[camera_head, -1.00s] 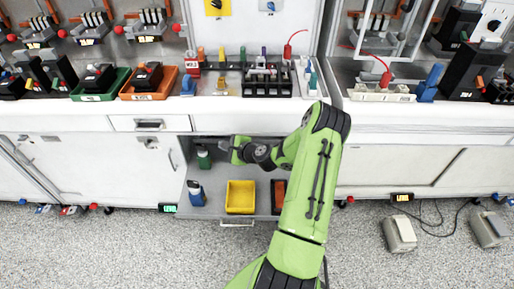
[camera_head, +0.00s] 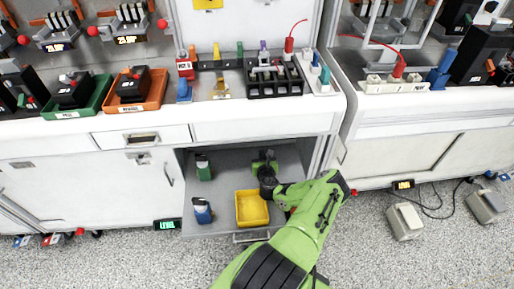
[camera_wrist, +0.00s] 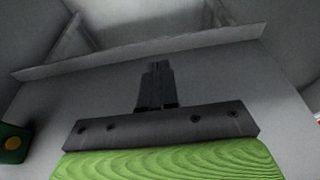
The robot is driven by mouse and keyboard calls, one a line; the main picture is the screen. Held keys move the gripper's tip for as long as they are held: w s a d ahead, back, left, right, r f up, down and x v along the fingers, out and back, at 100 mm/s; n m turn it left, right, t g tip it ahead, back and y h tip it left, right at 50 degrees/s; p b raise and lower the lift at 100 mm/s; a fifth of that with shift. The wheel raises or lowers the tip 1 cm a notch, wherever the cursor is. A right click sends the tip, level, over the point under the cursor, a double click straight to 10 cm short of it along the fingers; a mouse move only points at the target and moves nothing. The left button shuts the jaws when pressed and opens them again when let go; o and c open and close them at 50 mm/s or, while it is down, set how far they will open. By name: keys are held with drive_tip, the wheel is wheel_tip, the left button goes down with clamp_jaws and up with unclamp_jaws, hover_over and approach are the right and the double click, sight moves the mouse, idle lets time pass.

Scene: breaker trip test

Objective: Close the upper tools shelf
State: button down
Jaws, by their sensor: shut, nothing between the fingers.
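A grey pull-out shelf (camera_head: 222,226) stands out from the open lower cabinet, with a handle (camera_head: 252,238) on its front edge. It carries a green bottle (camera_head: 203,167), a blue bottle (camera_head: 202,211) and a yellow bin (camera_head: 252,208). I cannot clearly make out a separate upper shelf; the space under the counter looks open. My gripper (camera_head: 264,157) reaches into the cabinet opening, above and behind the yellow bin. In the wrist view, my gripper (camera_wrist: 157,72) is shut and empty, in front of a plain grey surface (camera_wrist: 210,70). Whether it touches that surface is unclear.
The white counter (camera_head: 230,130) overhangs the opening. A closed drawer (camera_head: 142,138) and cabinet door (camera_head: 75,185) lie to the left. A black rack (camera_head: 274,80) and orange tray (camera_head: 137,90) stand on top. Grey pedals (camera_head: 405,221) lie on the floor at right.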

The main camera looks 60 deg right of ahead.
sight(259, 147)
drive_tip(key=b+x, duration=0.2)
drive_tip(key=x, duration=0.5)
drive_tip(key=shift+f, duration=0.15)
drive_tip(key=shift+w, duration=0.1)
